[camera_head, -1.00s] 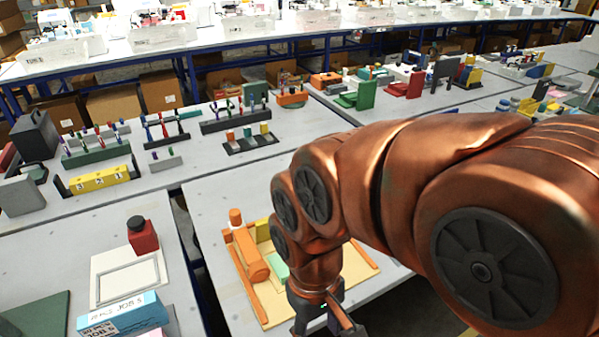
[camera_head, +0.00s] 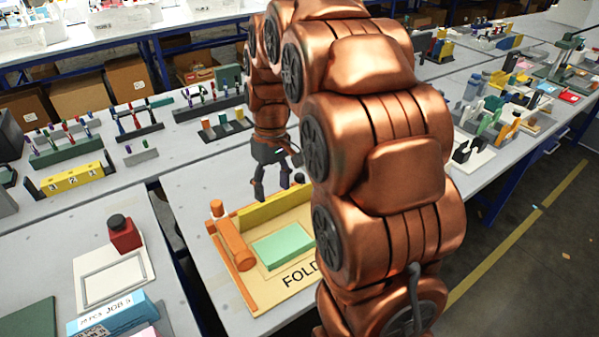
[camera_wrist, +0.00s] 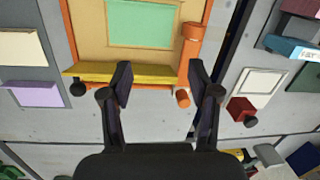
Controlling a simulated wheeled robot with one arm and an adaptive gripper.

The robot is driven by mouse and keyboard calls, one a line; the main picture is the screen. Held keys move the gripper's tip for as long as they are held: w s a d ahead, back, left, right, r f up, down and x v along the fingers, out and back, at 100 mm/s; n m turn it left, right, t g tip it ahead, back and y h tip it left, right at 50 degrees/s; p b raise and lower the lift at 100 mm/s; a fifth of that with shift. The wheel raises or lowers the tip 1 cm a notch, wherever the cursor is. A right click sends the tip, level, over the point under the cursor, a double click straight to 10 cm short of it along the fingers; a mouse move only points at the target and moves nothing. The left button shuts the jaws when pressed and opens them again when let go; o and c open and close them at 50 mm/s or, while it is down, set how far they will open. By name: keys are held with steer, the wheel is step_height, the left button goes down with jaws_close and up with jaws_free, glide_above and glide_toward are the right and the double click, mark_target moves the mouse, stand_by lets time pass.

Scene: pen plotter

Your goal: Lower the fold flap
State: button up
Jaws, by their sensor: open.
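The fold board (camera_head: 275,295) is a tan panel marked "FOLD", with a green sheet (camera_head: 283,246) lying on it. The yellow fold flap (camera_head: 262,212) stands raised along the board's far edge. My gripper (camera_head: 277,184) is open and empty, just above and behind the flap in the head view. In the wrist view the flap (camera_wrist: 140,71) shows as a narrow yellow strip, with my gripper (camera_wrist: 160,72) at its right half and the green sheet (camera_wrist: 141,24) beyond. I cannot tell whether the fingers touch the flap.
An orange roller (camera_head: 235,246) lies along the board's left side, with an orange post (camera_head: 217,208) at the far-left corner. A red block with a black knob (camera_head: 124,234) stands on the left table. A gap separates the two tables. The tabletop behind the board is clear.

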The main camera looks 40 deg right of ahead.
steer(key=w+d+f+p, duration=0.1)
steer(key=w+d+f, duration=0.2)
steer(key=w+d, duration=0.7)
steer(key=t, duration=0.1)
glide_above(300, 173)
steer(key=d, duration=0.1)
step_height(300, 173, down, 3)
steer(key=shift+w+r+n+p, duration=0.15)
steer(key=shift+n+p, duration=0.25)
steer(key=shift+p, duration=0.05)
steer(key=shift+d+y, duration=0.1)
steer(key=shift+y, duration=0.2)
steer(key=shift+a+f+p, duration=0.2)
steer(key=shift+f+p, duration=0.25)
steer(key=shift+f, duration=0.85)
steer(key=shift+a+f+p, duration=0.2)
steer(key=shift+f+p, duration=0.25)
steer(key=shift+f, duration=0.85)
steer(key=shift+a+f+p, duration=0.2)
steer(key=shift+f+p, duration=0.25)
steer(key=shift+f, duration=0.85)
jaws_close()
